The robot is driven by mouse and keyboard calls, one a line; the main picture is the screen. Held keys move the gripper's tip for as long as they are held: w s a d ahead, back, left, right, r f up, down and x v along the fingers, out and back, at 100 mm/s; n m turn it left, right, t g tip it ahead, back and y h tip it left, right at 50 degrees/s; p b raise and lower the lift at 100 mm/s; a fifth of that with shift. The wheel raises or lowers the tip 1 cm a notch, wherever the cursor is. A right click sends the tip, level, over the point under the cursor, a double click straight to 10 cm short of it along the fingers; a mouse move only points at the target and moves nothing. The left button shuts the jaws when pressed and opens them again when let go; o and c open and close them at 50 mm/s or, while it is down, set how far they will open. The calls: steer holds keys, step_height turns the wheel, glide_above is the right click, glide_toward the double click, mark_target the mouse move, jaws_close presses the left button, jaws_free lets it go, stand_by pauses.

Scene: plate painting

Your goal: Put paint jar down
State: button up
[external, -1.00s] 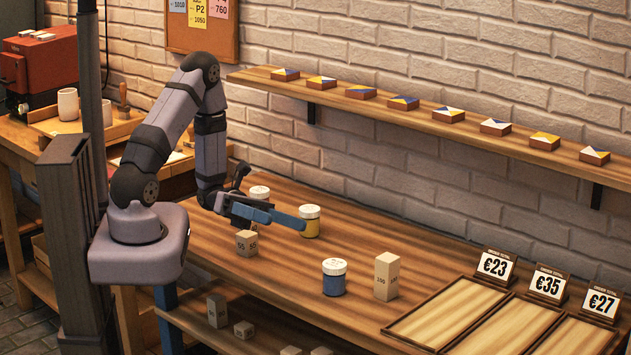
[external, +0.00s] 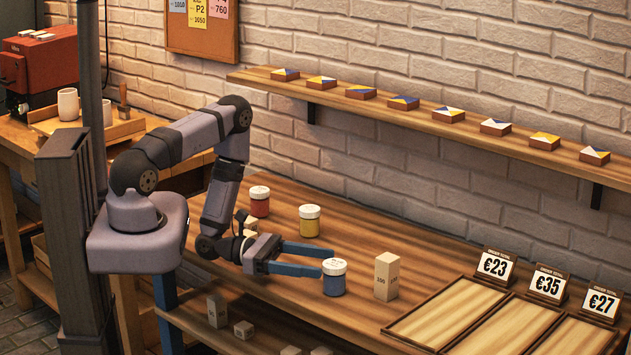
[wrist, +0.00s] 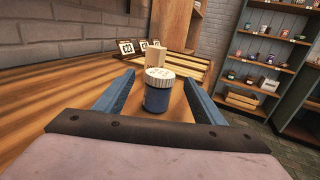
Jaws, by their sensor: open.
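A blue paint jar (external: 334,280) with a white lid stands upright on the table. It also shows in the wrist view (wrist: 157,98), between my two fingers. My gripper (external: 325,262) is open, its blue fingers level and reaching toward the jar's upper part. A yellow jar (external: 310,226) and a red jar (external: 259,205), both white-lidded, stand further back on the table.
A tall wooden block marked 100 (external: 386,279) stands just right of the blue jar. Another wooden block (external: 250,228) is partly hidden behind my wrist. Trays (external: 398,333) with price signs (external: 495,267) lie at the right. A wall shelf (external: 420,117) holds painted tiles.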

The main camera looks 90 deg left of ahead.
mark_target(335, 263)
steer(key=shift+p+x, duration=0.5)
steer(key=shift+x, duration=0.75)
steer(key=shift+p+x, duration=0.3)
steer(key=shift+x, duration=0.95)
steer(key=c, duration=1.3)
steer(key=shift+r, duration=0.15)
steer(key=shift+r+b, duration=0.45)
steer(key=shift+r, duration=4.45)
